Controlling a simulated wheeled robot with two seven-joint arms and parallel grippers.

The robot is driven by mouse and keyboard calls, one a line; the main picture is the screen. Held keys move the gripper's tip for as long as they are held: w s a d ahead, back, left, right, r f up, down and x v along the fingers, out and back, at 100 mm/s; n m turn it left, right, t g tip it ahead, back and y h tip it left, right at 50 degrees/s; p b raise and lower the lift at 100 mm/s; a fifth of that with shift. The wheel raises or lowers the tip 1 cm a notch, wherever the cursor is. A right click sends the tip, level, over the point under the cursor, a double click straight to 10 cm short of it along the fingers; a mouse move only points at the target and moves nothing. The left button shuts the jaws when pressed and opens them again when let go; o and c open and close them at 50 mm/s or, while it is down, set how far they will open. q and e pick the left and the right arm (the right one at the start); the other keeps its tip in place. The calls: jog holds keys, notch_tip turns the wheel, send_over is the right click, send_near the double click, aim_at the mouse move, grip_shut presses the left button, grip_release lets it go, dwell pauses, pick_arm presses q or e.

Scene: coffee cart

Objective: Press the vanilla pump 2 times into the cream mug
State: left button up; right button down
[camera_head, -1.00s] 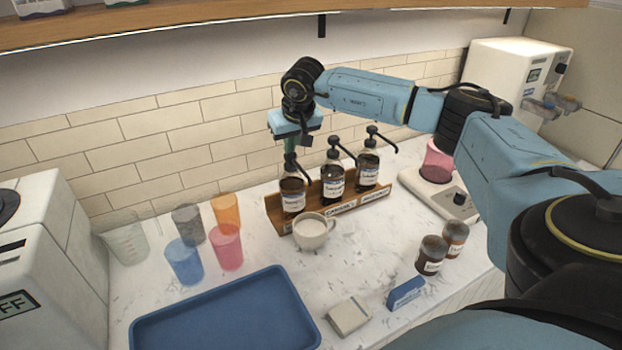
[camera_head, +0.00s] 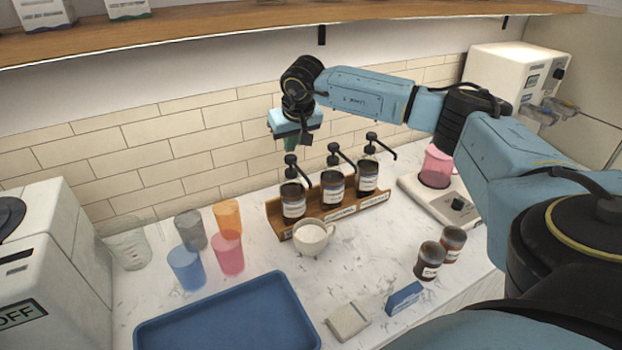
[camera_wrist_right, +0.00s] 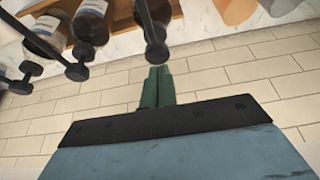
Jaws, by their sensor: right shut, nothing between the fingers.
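Three dark pump bottles with white labels stand in a wooden rack (camera_head: 352,211). The flavour names are too small to read surely. My right gripper (camera_head: 291,146) is shut and empty, pointing down just above the pump head of the left bottle (camera_head: 293,201). In the right wrist view its green fingertips (camera_wrist_right: 158,76) lie close to a black pump head (camera_wrist_right: 157,52); I cannot tell whether they touch. The cream mug (camera_head: 311,238) stands upright on the counter in front of the left bottle, below its nozzle side. My left gripper is not in view.
The middle bottle (camera_head: 333,188) and right bottle (camera_head: 367,178) stand close beside. Coloured cups (camera_head: 227,254) are to the left, a blue tray (camera_head: 230,318) in front. Two brown jars (camera_head: 430,260) and a scale with a pink cup (camera_head: 437,167) are right.

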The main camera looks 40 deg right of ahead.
dwell(0.4)
notch_tip(320, 180, up, 6)
jog(key=p, duration=0.5)
dwell(0.3)
